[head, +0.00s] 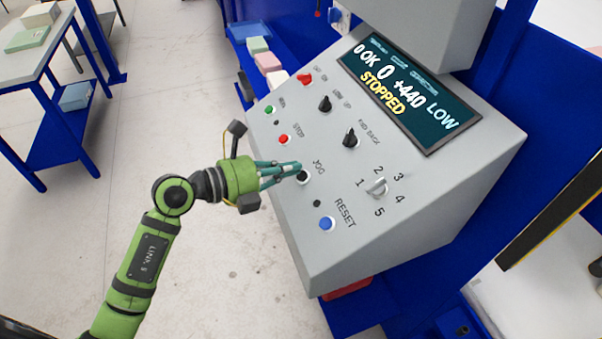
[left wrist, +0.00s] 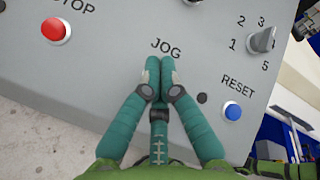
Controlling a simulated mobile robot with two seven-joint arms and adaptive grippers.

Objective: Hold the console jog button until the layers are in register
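The grey console (head: 430,210) carries the JOG button (head: 302,177), a dark round button beside its label. My left gripper (head: 297,168) is at the JOG button, its teal fingers together and the tips at or just over it. In the left wrist view the closed fingertips (left wrist: 160,65) lie just below the JOG label (left wrist: 166,45) and hide the button; whether they press it I cannot tell. The display (head: 408,95) reads "0 OK 0 +440 LOW" and "STOPPED".
Near the JOG button are a red STOP button (head: 284,139), a blue RESET button (head: 327,224) and a numbered selector knob (head: 377,186). Black knobs (head: 350,139) sit higher up. Foam blocks (head: 267,62) lie behind the console. Open floor is at left, with a blue table (head: 45,60).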

